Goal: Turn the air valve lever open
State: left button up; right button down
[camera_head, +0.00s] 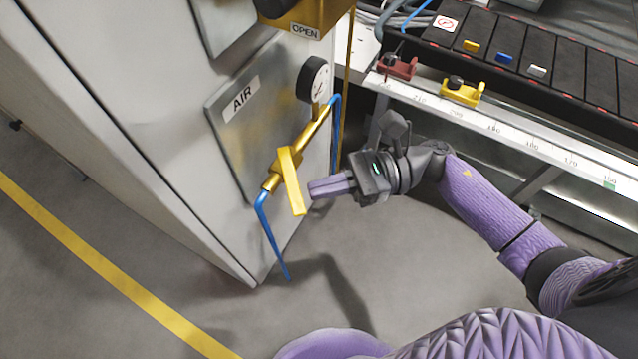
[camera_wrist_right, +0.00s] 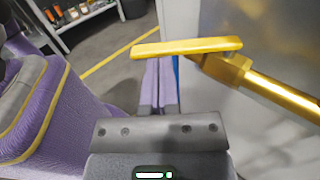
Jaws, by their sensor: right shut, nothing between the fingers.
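The yellow air valve lever (camera_head: 291,181) sits on a brass valve and pipe (camera_head: 313,132) on the cabinet side, below the AIR label (camera_head: 240,99). In the head view the lever lies across the pipe, its lower end close to my right fingertips. My right gripper (camera_head: 312,189) is shut and empty, pointing left at the lever. In the right wrist view the lever (camera_wrist_right: 187,47) spans just beyond the tips of my shut fingers (camera_wrist_right: 160,62). I cannot tell whether they touch. My left gripper is not in view.
A round gauge (camera_head: 314,79) and blue hoses (camera_head: 265,222) are joined to the pipe. The grey cabinet (camera_head: 130,110) fills the left. A bench rail with a ruler (camera_head: 520,137), a red clamp (camera_head: 397,67) and a yellow clamp (camera_head: 462,93) is at right. The floor below is clear.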

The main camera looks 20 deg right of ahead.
aim_at(298, 199)
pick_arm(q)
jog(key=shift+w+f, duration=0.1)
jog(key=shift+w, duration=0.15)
pick_arm(e)
jog(key=shift+a, duration=0.45)
jog(key=a+m+t+p, duration=0.1)
jog(key=t, duration=0.1)
jog(key=a+m+t+h+p, duration=0.1)
jog(key=m+t, duration=0.1)
jog(key=a+m+t+h+p, duration=0.1)
jog(key=t+p, duration=0.1)
jog(key=shift+s+a+r+m+t, duration=0.1)
jog(key=shift+s+r+m+t, duration=0.05)
jog(key=shift+m+t, duration=0.15)
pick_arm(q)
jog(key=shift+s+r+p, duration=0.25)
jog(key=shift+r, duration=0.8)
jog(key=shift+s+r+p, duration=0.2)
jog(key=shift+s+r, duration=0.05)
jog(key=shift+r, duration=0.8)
pick_arm(e)
jog(key=shift+w+a+m+t+h, duration=0.25)
jog(key=shift+a+m+t+h, duration=0.55)
jog(key=shift+t, duration=0.15)
jog(key=shift+w+a+m+t+h, duration=0.25)
jog(key=shift+a+m+t+h, duration=0.5)
jog(key=shift+t, duration=0.2)
